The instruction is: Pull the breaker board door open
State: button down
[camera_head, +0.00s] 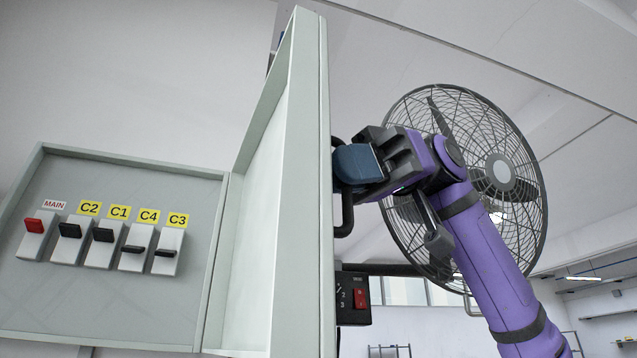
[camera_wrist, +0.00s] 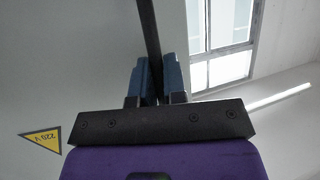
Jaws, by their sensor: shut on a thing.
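The breaker board door (camera_head: 280,190) stands swung wide open, hinged at the right side of the breaker board (camera_head: 110,290). Its black handle (camera_head: 345,212) is on the outer face, at the right in the head view. My gripper (camera_head: 350,165) is at the handle, with its blue fingers around the upper part of it. In the wrist view my gripper (camera_wrist: 157,75) has its two blue fingers closed on the dark handle bar (camera_wrist: 147,30). Part of the handle is hidden by the fingers.
Inside the board are a red MAIN switch (camera_head: 35,235) and several black breakers (camera_head: 103,241). A large fan (camera_head: 497,170) stands behind my arm. A control box with a red switch (camera_head: 361,298) is below the handle. A yellow warning label (camera_wrist: 41,141) shows in the wrist view.

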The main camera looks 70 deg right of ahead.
jog(key=shift+d, duration=0.1)
jog(key=c, duration=1.5)
grip_release()
jog(key=v, duration=1.1)
jog(key=shift+f, duration=0.1)
